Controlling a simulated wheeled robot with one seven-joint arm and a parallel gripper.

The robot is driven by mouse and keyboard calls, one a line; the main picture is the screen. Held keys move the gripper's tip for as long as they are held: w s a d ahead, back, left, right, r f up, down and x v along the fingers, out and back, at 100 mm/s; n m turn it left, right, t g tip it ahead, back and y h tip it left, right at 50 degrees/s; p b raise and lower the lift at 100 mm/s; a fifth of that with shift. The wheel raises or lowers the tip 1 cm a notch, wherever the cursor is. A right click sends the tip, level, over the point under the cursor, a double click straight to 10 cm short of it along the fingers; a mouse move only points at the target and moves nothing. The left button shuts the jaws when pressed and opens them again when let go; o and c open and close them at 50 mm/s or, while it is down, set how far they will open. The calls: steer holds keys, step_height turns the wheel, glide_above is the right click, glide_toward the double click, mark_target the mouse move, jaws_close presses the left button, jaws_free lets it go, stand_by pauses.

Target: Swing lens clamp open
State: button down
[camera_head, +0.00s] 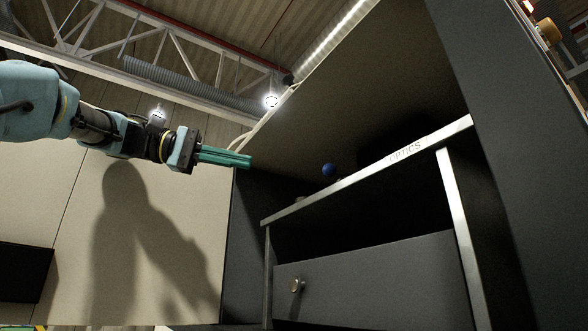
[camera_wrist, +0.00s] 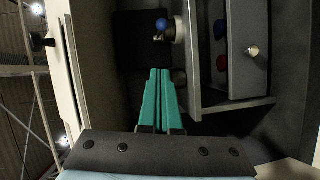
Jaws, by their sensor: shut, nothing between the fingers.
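A blue ball knob (camera_head: 329,170) shows just above the shelf edge marked OPTICS, inside the dark cabinet. In the wrist view the blue knob (camera_wrist: 162,25) sits beside a pale rounded part (camera_wrist: 179,30). This may be the lens clamp, but its body is mostly hidden and I cannot tell its state. My gripper (camera_head: 249,160) has long teal fingers, shut and empty, pointing right at the cabinet's left front edge. In the wrist view my gripper (camera_wrist: 160,72) points toward the knob, with a gap between them.
The metal-edged shelf (camera_head: 375,168) runs below the knob. A grey drawer front (camera_head: 375,275) with a round metal knob (camera_head: 296,285) is beneath it.

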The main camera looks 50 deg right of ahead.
steer(key=x, duration=0.4)
steer(key=s+a+p+x, duration=0.1)
steer(key=x, duration=0.3)
steer(key=s+a+p+x, duration=0.1)
steer(key=x, duration=0.3)
steer(key=shift+s+d+f, duration=0.25)
steer(key=shift+s+d, duration=0.05)
steer(key=shift+s, duration=0.05)
